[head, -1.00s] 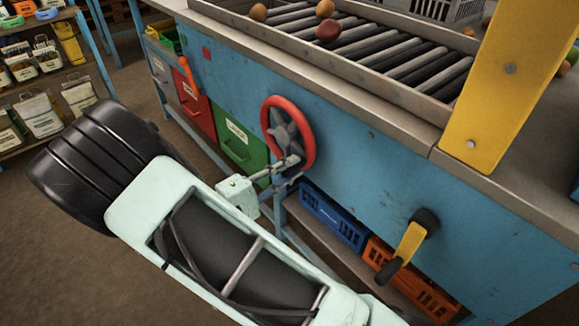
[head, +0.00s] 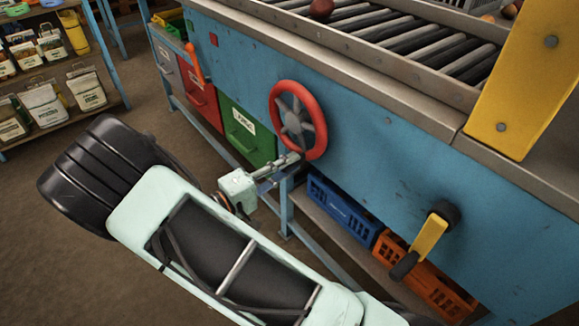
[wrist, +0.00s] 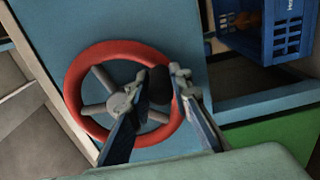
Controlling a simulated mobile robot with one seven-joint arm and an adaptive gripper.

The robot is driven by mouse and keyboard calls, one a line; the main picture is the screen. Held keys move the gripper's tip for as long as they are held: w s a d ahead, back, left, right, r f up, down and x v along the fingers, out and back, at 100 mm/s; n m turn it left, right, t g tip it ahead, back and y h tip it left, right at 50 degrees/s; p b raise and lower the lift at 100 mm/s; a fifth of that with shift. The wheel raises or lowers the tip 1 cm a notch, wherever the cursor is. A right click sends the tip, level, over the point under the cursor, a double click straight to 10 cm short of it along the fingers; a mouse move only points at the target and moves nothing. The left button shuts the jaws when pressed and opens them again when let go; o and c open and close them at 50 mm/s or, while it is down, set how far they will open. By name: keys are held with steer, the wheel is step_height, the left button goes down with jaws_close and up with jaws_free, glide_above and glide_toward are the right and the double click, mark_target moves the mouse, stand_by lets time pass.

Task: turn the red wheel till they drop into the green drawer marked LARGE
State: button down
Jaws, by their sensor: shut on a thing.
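The red wheel (head: 318,112) with grey spokes is mounted on the blue side panel of the sorting bench. My gripper (head: 296,159) is at the wheel's lower edge. In the wrist view my gripper (wrist: 152,92) has its fingers on either side of a dark part at the wheel, inside the red rim (wrist: 75,90); the exact contact is partly hidden by the fingers. The green drawer (head: 247,133) is to the left of the wheel, with a white label too small to read surely. It looks shut, and its inside is hidden.
A red drawer (head: 200,98) and a grey drawer stand further left. A yellow-handled crank (head: 428,238) sticks out at the right. Blue (head: 342,212) and orange (head: 425,283) crates sit on the low shelf. A reddish round fruit (head: 321,9) lies on the rollers (head: 400,38).

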steer(key=shift+w+a+f+m, duration=0.1)
steer(key=shift+f+m, duration=0.1)
steer(key=shift+m, duration=0.1)
steer(key=c, duration=1.7)
jaws_free()
steer(key=shift+c, duration=0.2)
steer(key=shift+r, duration=0.1)
steer(key=v, duration=1.2)
